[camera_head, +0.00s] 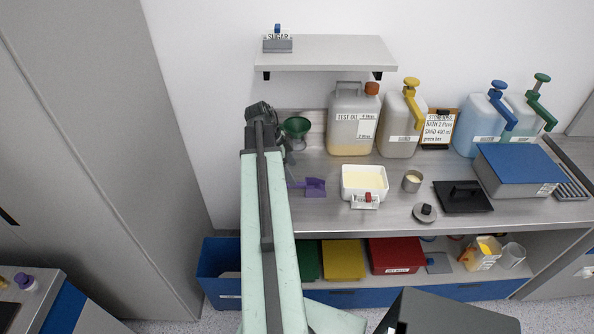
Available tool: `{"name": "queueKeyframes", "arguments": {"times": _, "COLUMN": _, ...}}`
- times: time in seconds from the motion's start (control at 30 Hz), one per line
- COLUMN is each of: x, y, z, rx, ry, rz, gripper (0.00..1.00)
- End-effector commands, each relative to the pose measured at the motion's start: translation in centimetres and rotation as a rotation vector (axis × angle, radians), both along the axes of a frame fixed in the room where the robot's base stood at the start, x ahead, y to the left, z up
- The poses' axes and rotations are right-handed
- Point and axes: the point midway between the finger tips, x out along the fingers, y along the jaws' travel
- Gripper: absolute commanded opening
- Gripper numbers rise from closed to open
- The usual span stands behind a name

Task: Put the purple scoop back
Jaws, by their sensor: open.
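The purple scoop (315,187) lies on the steel worktop (330,215), left of a white tub (364,181) holding pale yellow contents. Its thin handle points left toward my arm. My arm rises from the bottom of the view and bends at a dark joint near the wall. My gripper (289,160) shows only in small part, beside the right edge of my arm and close to the scoop's handle end. It is open. My arm hides the rest of it, and I cannot tell whether it touches the handle.
A green funnel (296,127), a large jug (353,122) and pump containers (402,125) stand along the back. A metal cup (412,181), a lidded round piece (426,212) and a black plate (463,197) are to the right. A wall shelf (326,52) overhangs the worktop.

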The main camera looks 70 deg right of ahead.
Motion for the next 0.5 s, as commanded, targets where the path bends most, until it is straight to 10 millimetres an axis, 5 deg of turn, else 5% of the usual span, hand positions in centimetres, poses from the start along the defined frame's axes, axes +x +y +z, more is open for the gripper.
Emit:
{"name": "queueKeyframes", "arguments": {"times": 0.03, "x": 0.4, "y": 0.1, "z": 2.3, "rx": 0.000, "ry": 0.000, "rz": 0.001, "gripper": 0.75}}
{"name": "queueKeyframes", "arguments": {"times": 0.13, "x": 1.0, "y": 0.4, "z": 3.5, "rx": -0.001, "ry": 0.000, "rz": 0.001, "gripper": 0.75}}
{"name": "queueKeyframes", "arguments": {"times": 0.5, "x": 1.3, "y": 0.5, "z": 3.5, "rx": 0.000, "ry": 0.000, "rz": -0.001, "gripper": 0.75}}
